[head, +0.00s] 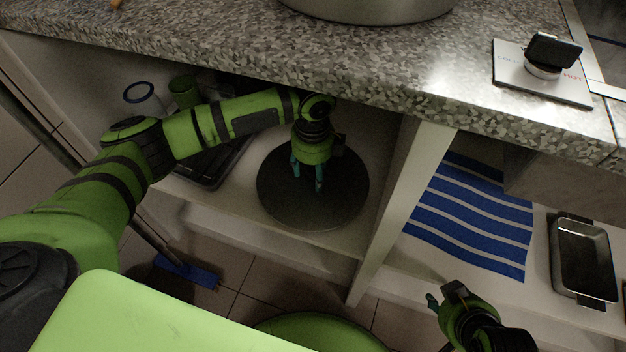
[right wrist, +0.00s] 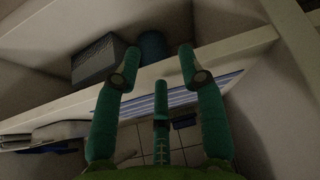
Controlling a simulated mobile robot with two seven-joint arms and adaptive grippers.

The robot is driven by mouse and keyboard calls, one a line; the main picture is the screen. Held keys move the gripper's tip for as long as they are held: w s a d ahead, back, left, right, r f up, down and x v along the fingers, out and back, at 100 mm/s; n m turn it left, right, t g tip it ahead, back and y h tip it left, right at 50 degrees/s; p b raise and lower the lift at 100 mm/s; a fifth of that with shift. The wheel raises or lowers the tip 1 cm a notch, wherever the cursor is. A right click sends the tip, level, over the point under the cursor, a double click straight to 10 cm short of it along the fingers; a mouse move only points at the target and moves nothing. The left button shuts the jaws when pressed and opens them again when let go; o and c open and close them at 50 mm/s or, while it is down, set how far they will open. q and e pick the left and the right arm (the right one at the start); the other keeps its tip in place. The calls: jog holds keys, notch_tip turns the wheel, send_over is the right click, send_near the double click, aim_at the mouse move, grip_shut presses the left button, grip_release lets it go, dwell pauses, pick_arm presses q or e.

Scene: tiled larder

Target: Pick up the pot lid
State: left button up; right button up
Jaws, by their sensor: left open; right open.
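The pot lid (head: 292,212) appears to be the large dark round disc lying flat on the cupboard's lower shelf, under the counter. Its middle is partly hidden by my left gripper. My left gripper (head: 307,179) is open and points down over the disc; I cannot tell whether its fingers touch it or whether a knob is between them. My right gripper (head: 436,298) is at the lower right, away from the lid, in front of the shelf with the striped cloth. Its fingers (right wrist: 158,62) are spread and empty in the right wrist view.
The granite counter (head: 240,45) overhangs the lid. A pale upright divider (head: 402,195) stands right of it. A dark tray (head: 215,165), a jar (head: 141,98) and a green cup (head: 184,90) are at left. A striped cloth (head: 475,218) and metal pan (head: 583,257) lie at right.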

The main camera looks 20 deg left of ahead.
aim_at(313, 169)
pick_arm(q)
grip_shut()
dwell(0.4)
jog(key=shift+r, duration=0.2)
jog(key=shift+r+p, duration=0.45)
jog(key=shift+r, duration=0.35)
jog(key=shift+r+p, duration=0.4)
jog(key=shift+r, duration=0.35)
jog(key=s+p, duration=0.1)
jog(key=s, duration=0.2)
jog(key=s+p, duration=0.1)
jog(key=s, duration=0.3)
jog(key=shift+s+a+r, duration=0.15)
jog(key=shift+s+a, duration=0.05)
jog(key=shift+s, duration=0.05)
jog(key=s+p, duration=0.2)
jog(key=s, duration=0.8)
jog(key=shift+s+a, duration=0.2)
pick_arm(e)
jog(key=s+d+f+g, duration=0.1)
jog(key=s+f+g, duration=0.2)
jog(key=f, duration=1.1)
jog(key=shift+s+h, duration=0.3)
jog(key=shift+s, duration=0.3)
